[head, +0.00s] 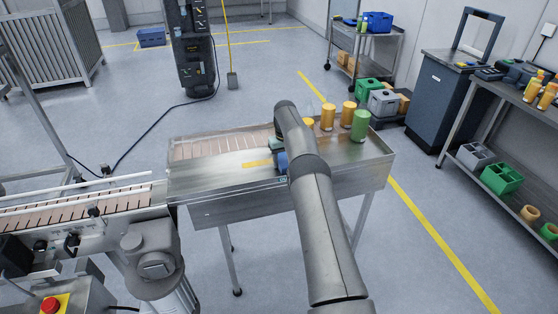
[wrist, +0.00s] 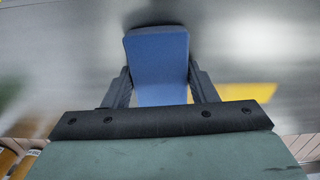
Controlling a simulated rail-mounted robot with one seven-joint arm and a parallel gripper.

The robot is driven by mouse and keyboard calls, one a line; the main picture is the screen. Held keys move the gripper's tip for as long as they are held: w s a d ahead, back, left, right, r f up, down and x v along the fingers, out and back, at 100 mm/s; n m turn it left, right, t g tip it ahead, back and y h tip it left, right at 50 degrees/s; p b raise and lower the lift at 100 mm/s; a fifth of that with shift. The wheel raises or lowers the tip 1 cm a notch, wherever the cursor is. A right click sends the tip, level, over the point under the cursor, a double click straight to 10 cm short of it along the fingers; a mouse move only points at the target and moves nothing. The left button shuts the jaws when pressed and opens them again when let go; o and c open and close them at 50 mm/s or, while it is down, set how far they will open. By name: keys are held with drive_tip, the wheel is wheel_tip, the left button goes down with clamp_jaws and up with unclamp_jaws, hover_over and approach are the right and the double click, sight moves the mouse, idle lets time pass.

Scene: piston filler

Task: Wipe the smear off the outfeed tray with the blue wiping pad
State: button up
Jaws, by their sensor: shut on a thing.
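The outfeed tray (head: 240,203) is a shallow metal table with raised sides, in the middle of the head view. A yellow smear (head: 257,164) lies on its surface; in the wrist view it shows as a yellow patch (wrist: 250,93) right of the fingers. My gripper (wrist: 158,75) is shut on the blue wiping pad (wrist: 157,48), one finger on each side of it. In the head view the pad (head: 282,161) is just right of the smear, low at the tray surface. I cannot tell whether it touches. My arm hides part of the tray.
Orange bottles (head: 327,117) and a green bottle (head: 360,125) stand at the tray's back right. A conveyor (head: 75,208) meets the tray on the left. The tray's left part is clear. A bench (head: 512,115) stands at the far right.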

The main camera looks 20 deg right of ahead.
sight(245, 174)
drive_tip(key=shift+w+a+b, duration=0.15)
drive_tip(key=shift+a+b, duration=0.2)
drive_tip(key=shift+a, duration=2.55)
drive_tip(key=shift+w+a+b, duration=0.15)
drive_tip(key=shift+a+b, duration=0.2)
drive_tip(key=shift+a, duration=2.5)
drive_tip(key=shift+a+f, duration=0.2)
drive_tip(key=shift+a, duration=1.65)
drive_tip(key=shift+s+d+r, duration=0.1)
drive_tip(key=shift+d+r, duration=0.05)
drive_tip(key=shift+d, duration=2.35)
drive_tip(key=shift+s+d+r, duration=0.1)
drive_tip(key=shift+d, duration=2.4)
drive_tip(key=shift+s+d+f+p, duration=0.1)
drive_tip(key=shift+d+p, duration=0.2)
drive_tip(key=shift+d, duration=1)
drive_tip(key=shift+s+d+p, duration=0.1)
drive_tip(key=shift+d+p, duration=0.15)
drive_tip(key=shift+d, duration=1.05)
drive_tip(key=shift+w+a+b, duration=0.2)
drive_tip(key=shift+a+b, duration=0.15)
drive_tip(key=shift+a, duration=1.6)
drive_tip(key=shift+w+a, duration=0.1)
drive_tip(key=shift+a, duration=1.8)
drive_tip(key=shift+w+a+f, duration=0.1)
drive_tip(key=shift+w+a, duration=0.05)
drive_tip(key=shift+a, duration=3.6)
